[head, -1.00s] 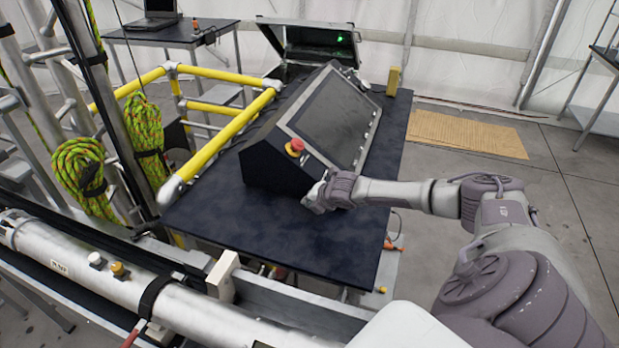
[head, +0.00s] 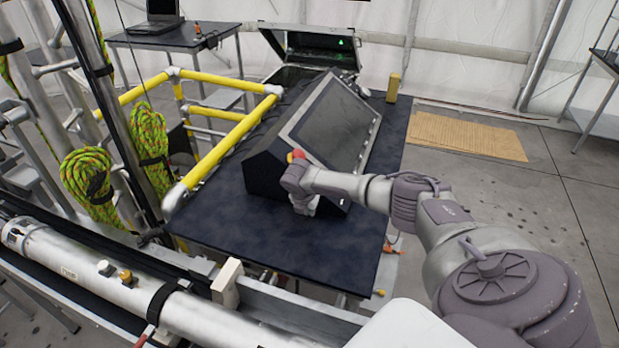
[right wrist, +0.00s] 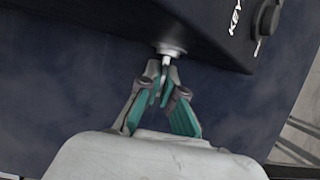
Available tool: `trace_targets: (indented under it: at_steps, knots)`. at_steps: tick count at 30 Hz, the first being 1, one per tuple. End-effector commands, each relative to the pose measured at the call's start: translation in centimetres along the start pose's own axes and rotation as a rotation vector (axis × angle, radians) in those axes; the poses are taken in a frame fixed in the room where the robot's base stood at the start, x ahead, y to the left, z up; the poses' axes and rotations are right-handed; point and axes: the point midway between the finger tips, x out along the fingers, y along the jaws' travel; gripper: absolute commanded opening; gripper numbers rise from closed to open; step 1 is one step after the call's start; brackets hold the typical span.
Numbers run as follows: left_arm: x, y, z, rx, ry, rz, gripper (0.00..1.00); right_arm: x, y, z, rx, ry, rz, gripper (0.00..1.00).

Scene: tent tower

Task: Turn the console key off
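The console (head: 262,168) is a dark sloped box with a large screen, standing on the dark table. In the right wrist view, a silver key lock (right wrist: 172,48) sits on its front face, with a pale key (right wrist: 166,62) in it. My right gripper (right wrist: 163,74) has its teal-padded fingertips closed together around the key, just below the lock. In the head view, my right gripper (head: 303,205) is at the console's near face, mostly hidden by its own wrist. How far the key is turned cannot be told. My left gripper is not in view.
A red button (head: 296,155) on the console is partly hidden behind my right wrist. Lettering and a round black part (right wrist: 266,18) lie beside the lock. Yellow rails (head: 215,150) run left of the console. The table's front (head: 290,250) is clear.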

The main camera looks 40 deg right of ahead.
Motion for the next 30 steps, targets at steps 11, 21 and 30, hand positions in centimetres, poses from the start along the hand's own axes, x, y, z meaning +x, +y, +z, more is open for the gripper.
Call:
trace_targets:
  at_steps: [11, 21, 30]
  knots:
    - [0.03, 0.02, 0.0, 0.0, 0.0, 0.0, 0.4, 0.06, -0.03, -0.02, -0.009, -0.001, -0.018, 0.0]
    - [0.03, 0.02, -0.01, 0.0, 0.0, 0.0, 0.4, 0.06, -0.04, -0.03, -0.008, -0.001, -0.017, 0.3]
    - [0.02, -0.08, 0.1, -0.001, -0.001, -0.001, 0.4, -0.2, 0.01, 0.0, -0.007, -0.001, -0.016, 0.3]
